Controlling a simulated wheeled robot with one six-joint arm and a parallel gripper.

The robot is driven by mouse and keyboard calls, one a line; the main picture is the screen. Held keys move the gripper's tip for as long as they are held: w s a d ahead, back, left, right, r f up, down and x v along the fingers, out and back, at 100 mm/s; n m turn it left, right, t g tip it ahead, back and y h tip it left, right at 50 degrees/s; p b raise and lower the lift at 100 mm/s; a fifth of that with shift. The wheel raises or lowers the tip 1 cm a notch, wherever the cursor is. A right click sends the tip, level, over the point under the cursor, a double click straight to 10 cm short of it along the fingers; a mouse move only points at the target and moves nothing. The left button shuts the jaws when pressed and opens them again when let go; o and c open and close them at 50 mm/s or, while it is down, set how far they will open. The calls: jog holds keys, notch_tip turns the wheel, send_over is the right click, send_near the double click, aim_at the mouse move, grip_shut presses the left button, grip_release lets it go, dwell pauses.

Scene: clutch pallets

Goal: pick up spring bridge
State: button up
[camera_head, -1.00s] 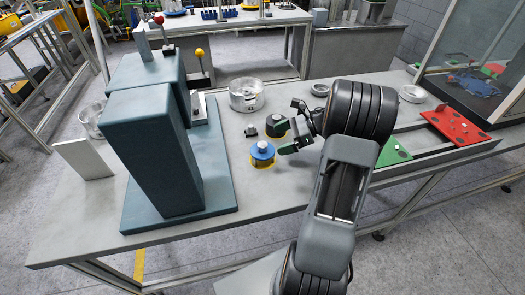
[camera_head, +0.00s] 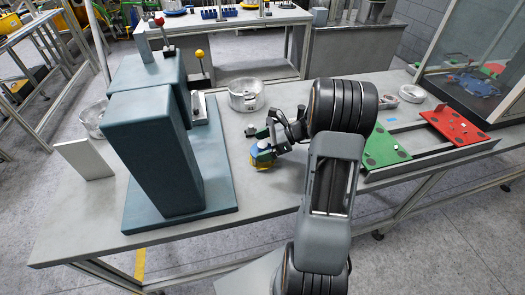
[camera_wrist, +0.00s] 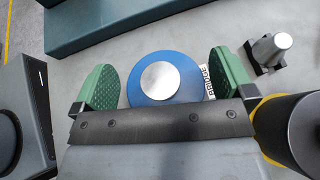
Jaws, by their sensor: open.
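The spring bridge appears to be the round blue part (camera_wrist: 135,90) with a silver top, beside a label reading "BRIDGE" in the wrist view. In the head view, the blue part shows on its yellow base (camera_head: 260,167), mostly covered by my gripper. My gripper (camera_wrist: 165,82) is open, with one green finger pad on each side of the blue part. There looks to be a gap at the left pad; the right pad is close to the label. The dark gripper edge hides the lower side of the blue part.
A small metal part (camera_wrist: 268,52) and a dark cylinder with yellow (camera_wrist: 301,128) stand close on the right. The teal press (camera_head: 150,150) stands left. A clear dish (camera_head: 246,95) lies behind. Green (camera_head: 384,150) and red (camera_head: 455,126) plates lie right.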

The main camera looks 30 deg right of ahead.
jog(key=c, duration=0.9)
jog(key=shift+c, duration=0.2)
jog(key=shift+r, duration=0.1)
jog(key=shift+r, duration=0.25)
jog(key=c, duration=0.7)
notch_tip(320, 180, up, 2)
jog(key=shift+r, duration=0.1)
grip_shut()
jog(key=w+a+r, duration=0.2)
jog(key=w+r, duration=0.9)
jog(key=w, duration=0.2)
jog(key=shift+w+a+p, duration=0.15)
jog(key=shift+a+p, duration=0.1)
jog(key=shift+p, duration=0.05)
